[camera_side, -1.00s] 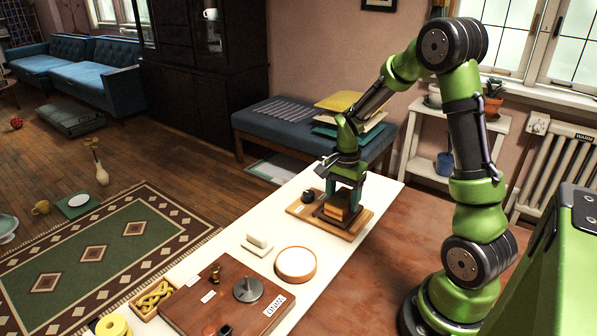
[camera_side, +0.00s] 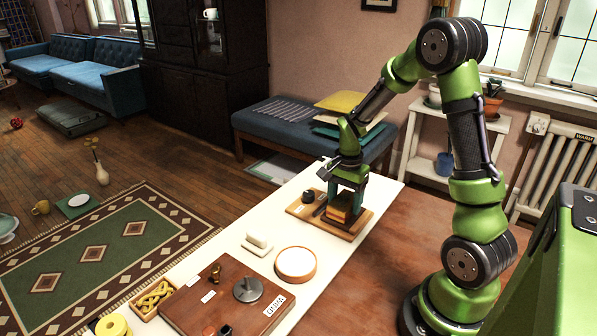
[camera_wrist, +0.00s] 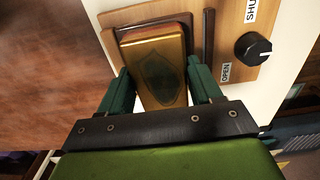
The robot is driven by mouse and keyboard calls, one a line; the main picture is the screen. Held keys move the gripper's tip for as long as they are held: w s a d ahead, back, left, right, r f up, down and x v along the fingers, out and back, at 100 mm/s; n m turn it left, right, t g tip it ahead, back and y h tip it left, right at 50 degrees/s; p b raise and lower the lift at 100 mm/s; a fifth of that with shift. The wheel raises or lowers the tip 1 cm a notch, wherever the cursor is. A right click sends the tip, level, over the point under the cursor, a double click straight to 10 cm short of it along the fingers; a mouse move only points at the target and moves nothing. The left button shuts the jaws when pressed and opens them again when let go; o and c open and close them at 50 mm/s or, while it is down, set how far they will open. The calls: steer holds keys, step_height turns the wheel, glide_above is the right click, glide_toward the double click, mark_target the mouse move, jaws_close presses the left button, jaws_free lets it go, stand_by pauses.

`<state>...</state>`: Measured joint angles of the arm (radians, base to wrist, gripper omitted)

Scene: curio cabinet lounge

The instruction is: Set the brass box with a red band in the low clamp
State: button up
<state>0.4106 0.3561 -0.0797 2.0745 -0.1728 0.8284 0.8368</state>
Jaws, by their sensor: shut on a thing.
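My gripper (camera_side: 346,197) is shut on the brass box (camera_wrist: 162,75), one teal finger on each side of it. The box shows a shield-shaped mark on its facing side and a reddish strip near its far end. In the side view the box (camera_side: 342,212) is low over the low clamp's wooden base (camera_side: 298,209). I cannot tell whether the box touches the base. A black knob (camera_wrist: 253,48) sits beside labels OPEN and SHUT.
The clamp stands on a white tabletop (camera_side: 215,250). Nearer the camera are a white object (camera_side: 257,244), a round white-topped dish (camera_side: 295,263) and a brown board (camera_side: 215,300) with a grey disc. Tabletop around the clamp is mostly clear.

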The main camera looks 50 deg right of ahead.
mark_target(345, 199)
steer(key=o, duration=1.5)
step_height(345, 199, up, 17)
steer(key=s+a+n+t, duration=0.2)
steer(key=a+n, duration=0.2)
steer(key=a, duration=0.2)
steer(key=s+a+r+n+t+y, duration=0.1)
steer(key=s+a+n+t, duration=0.1)
steer(key=a+n, duration=0.3)
steer(key=s+a+r+n+t+y, duration=0.1)
steer(key=s+a+n+t, duration=0.2)
steer(key=a, duration=0.5)
steer(key=shift+s+a+r+n, duration=0.25)
steer(key=shift+s+a+n, duration=0.25)
steer(key=shift+n, duration=0.5)
